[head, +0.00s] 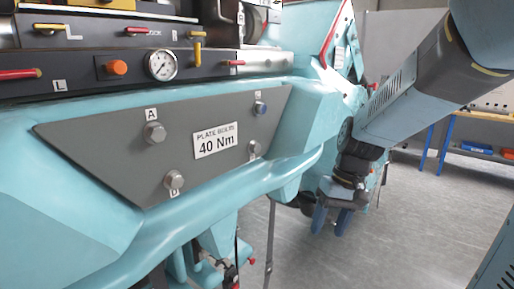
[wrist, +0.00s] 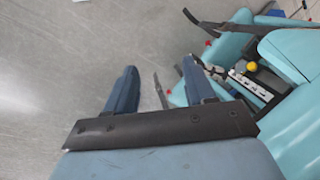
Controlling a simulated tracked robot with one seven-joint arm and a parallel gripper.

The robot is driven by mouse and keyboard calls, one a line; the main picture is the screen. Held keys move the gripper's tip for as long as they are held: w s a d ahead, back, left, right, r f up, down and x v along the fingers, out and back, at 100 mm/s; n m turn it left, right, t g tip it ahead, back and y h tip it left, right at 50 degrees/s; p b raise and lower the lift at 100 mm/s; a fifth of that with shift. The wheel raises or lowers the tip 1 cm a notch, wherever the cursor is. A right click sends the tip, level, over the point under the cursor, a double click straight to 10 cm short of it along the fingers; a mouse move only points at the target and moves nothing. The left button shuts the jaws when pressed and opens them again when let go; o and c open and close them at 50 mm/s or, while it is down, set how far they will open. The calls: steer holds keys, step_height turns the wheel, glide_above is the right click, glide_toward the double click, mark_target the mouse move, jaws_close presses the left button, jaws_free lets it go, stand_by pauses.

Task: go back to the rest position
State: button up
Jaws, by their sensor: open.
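My gripper (head: 332,219) hangs at the end of my arm, right of the teal coaster car (head: 90,205) in the head view. Its two blue fingers point down and stand apart with nothing between them. In the wrist view my gripper (wrist: 158,88) is also open and empty, with grey floor between and beyond the fingers. Teal car parts (wrist: 290,125) lie to the right of the fingers there. Whether the gripper touches the car behind it cannot be told from the head view.
A grey plate (head: 105,150) with several bolts and a "40 Nm" label is on the car's side. Above it is a panel with levers and a gauge (head: 162,65). A blue-legged workbench (head: 446,143) stands at the back right. The grey floor (head: 400,230) at the right is clear.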

steer(key=s+d+r+t+h, duration=0.1)
steer(key=s+d+r+t, duration=0.2)
steer(key=s+r, duration=0.1)
steer(key=s+d+r+m+t+h, duration=0.1)
steer(key=s+d+r+t, duration=0.2)
steer(key=r, duration=0.4)
steer(key=shift+s+d+r+t+h, duration=0.25)
steer(key=shift+s+d+t+h, duration=0.1)
steer(key=shift+d+h, duration=0.1)
steer(key=shift+c, duration=0.2)
steer(key=shift+c, duration=0.9)
